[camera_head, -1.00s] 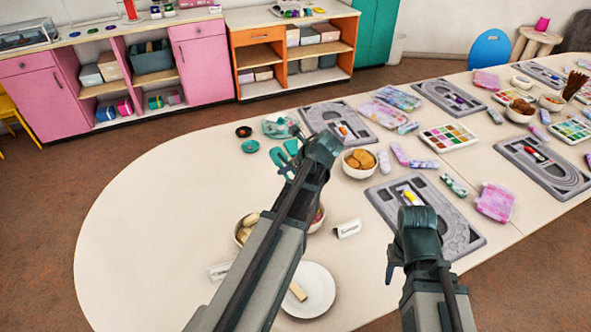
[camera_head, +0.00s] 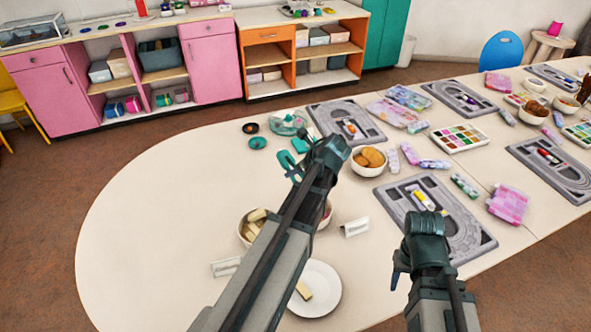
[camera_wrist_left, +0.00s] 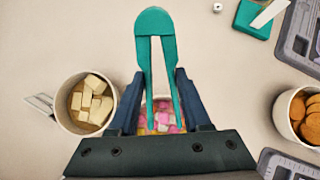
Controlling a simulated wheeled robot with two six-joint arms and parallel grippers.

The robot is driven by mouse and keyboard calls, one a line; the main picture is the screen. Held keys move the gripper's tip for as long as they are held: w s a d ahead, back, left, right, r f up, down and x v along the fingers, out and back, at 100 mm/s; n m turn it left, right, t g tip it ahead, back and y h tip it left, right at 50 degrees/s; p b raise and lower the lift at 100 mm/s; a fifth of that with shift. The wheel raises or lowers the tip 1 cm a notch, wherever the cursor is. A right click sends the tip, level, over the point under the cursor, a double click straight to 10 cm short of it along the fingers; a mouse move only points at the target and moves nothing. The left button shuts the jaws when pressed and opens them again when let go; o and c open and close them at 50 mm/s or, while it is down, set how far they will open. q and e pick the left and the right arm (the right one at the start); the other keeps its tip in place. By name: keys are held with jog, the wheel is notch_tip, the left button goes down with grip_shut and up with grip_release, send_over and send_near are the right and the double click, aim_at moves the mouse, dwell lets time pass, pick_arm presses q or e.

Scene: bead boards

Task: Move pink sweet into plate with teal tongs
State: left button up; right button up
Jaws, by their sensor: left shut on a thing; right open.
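The teal tongs (camera_wrist_left: 155,22) are in my left gripper (camera_wrist_left: 158,100), which is shut on them; their two arms point down between my fingers. In the wrist view, pink, white and yellowish sweets (camera_wrist_left: 166,122) show beyond the tong arms, partly hidden by the tongs and my gripper. In the head view the sweet bowl (camera_head: 327,214) is mostly hidden behind my left arm. The white plate (camera_head: 325,290) lies at the front, partly covered by that arm, with a pale block on it. My right gripper (camera_head: 398,270) is open and empty, right of the plate.
A bowl of pale blocks (camera_wrist_left: 97,105) stands left of the sweets. A bowl of brown biscuits (camera_head: 369,161) stands to the right. Small label cards (camera_head: 355,227) and grey boards (camera_head: 435,215) lie nearby. The table's left part is clear.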

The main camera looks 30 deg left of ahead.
jog(key=shift+f+b, duration=2.9)
jog(key=shift+f, duration=0.4)
pick_arm(q)
notch_tip(320, 180, down, 6)
jog(key=shift+f, duration=0.25)
jog(key=shift+o, duration=0.9)
grip_shut()
jog(key=shift+r, duration=0.1)
pick_arm(e)
jog(key=shift+r, duration=0.15)
pick_arm(q)
notch_tip(320, 180, up, 12)
jog(key=p, duration=1.2)
pick_arm(e)
notch_tip(320, 180, up, 12)
